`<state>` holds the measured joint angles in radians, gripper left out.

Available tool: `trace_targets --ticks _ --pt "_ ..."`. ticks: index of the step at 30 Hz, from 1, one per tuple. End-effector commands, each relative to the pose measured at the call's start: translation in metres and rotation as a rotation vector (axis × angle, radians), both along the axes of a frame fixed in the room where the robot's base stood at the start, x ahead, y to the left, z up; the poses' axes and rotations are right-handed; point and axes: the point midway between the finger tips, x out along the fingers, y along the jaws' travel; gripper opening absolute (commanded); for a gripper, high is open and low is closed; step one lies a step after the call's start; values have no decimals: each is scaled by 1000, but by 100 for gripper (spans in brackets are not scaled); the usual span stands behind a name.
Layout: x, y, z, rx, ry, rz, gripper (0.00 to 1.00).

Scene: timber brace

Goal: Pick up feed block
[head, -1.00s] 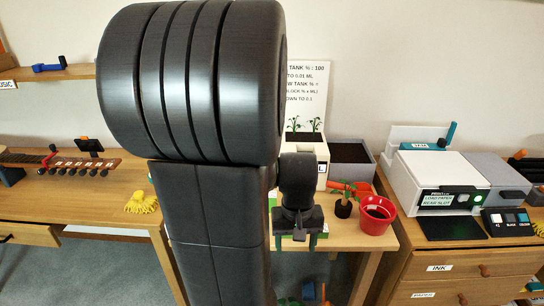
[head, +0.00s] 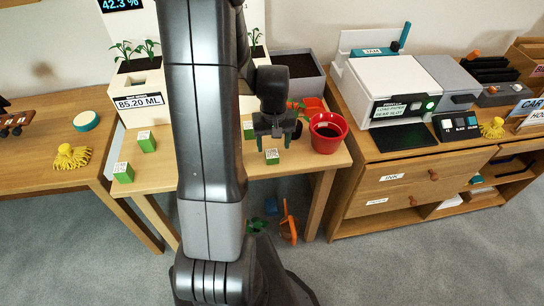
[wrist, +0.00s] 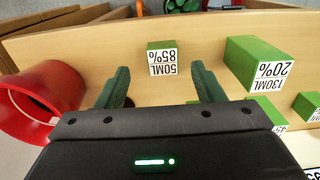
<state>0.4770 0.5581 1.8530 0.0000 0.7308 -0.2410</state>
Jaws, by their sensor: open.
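Several green feed blocks with white labels lie on the wooden table. One, marked 50ML 85% (wrist: 162,58), is ahead of my gripper (wrist: 161,84), centred between its two green fingers in the wrist view. My gripper is open and empty, with no contact visible. In the head view my gripper (head: 274,135) hangs over the table just behind a green block (head: 272,157) near the front edge. A larger block marked 130ML 20% (wrist: 255,62) stands to the right in the wrist view. Two more blocks (head: 147,142) (head: 123,173) are left of my arm in the head view.
A red pot (head: 326,132) stands close to the right of my gripper. A white tank unit reading 85.20 ML (head: 138,102) and a dark planter box (head: 298,78) are behind. A printer cabinet (head: 430,180) is to the right. My arm hides the table's middle.

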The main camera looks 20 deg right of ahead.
Motion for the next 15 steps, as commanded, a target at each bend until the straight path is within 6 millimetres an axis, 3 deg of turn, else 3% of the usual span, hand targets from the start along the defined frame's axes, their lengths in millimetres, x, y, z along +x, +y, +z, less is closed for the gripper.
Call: trace_targets --ticks 15 --pt "6 2 -51 0 1 1 62"
